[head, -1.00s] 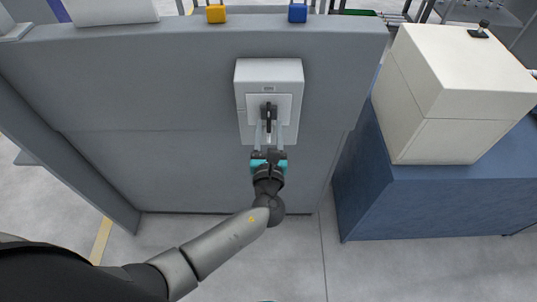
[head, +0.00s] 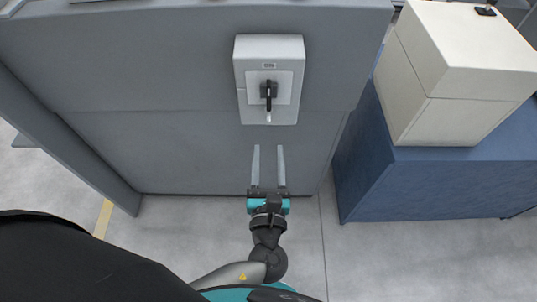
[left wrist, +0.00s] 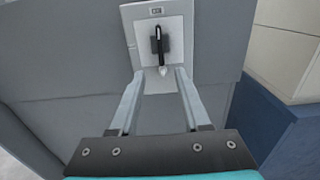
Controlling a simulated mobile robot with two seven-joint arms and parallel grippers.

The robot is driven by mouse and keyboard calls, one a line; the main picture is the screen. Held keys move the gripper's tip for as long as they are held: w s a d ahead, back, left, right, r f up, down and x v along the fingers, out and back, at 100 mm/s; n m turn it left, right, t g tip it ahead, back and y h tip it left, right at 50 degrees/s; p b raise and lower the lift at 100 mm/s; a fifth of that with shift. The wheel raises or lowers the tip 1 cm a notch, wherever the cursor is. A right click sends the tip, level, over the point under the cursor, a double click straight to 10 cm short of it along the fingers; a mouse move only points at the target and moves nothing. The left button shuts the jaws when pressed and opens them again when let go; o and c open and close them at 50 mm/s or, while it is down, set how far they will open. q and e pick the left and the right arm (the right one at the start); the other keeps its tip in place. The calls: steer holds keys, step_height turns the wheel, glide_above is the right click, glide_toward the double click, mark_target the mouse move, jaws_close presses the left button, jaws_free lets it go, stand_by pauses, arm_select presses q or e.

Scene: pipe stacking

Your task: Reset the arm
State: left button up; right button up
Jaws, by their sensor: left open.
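My left gripper (head: 268,165) is open and empty, with its two long pale fingers pointing up toward the switch box. In the head view it is below the white switch box (head: 287,112) and apart from it. The box is fixed to the grey panel and has a black handle (head: 268,92) hanging downward with a light tip. In the left wrist view the black handle (left wrist: 162,42) appears ahead of the open fingers (left wrist: 155,88), and nothing is between the fingers. My right gripper is not in view.
The grey panel (head: 190,140) stands in front of me. A blue cabinet (head: 430,185) with a cream box (head: 450,90) on it stands to the right. Clear grey floor (head: 400,260) lies below them.

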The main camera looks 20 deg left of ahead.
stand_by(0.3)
arm_select(q)
steer(key=s+a+f+n+g+h+b, duration=0.15)
steer(key=s+f+n+g, duration=0.25)
steer(key=f, duration=0.8)
steer(key=s+a+f+n+g+b, duration=0.3)
steer(key=f, duration=0.9)
steer(key=s+a+f+n+g+b, duration=0.3)
steer(key=s+f+n+g, duration=0.1)
steer(key=f, duration=0.7)
steer(key=s+a+f+n+g+h+b, duration=0.1)
steer(key=s+f+n+g+h+b, duration=0.2)
steer(key=s+f+n, duration=1.5)
steer(key=s+n+g+b, duration=0.1)
steer(key=s+g+b, duration=0.1)
steer(key=b, duration=0.1)
steer(key=shift+a+n+b, duration=0.25)
steer(key=shift+n+b, duration=0.05)
steer(key=shift+b, duration=0.1)
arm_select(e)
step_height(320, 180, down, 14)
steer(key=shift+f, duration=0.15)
arm_select(q)
steer(key=shift+f+h, duration=0.1)
steer(key=shift+h, duration=0.15)
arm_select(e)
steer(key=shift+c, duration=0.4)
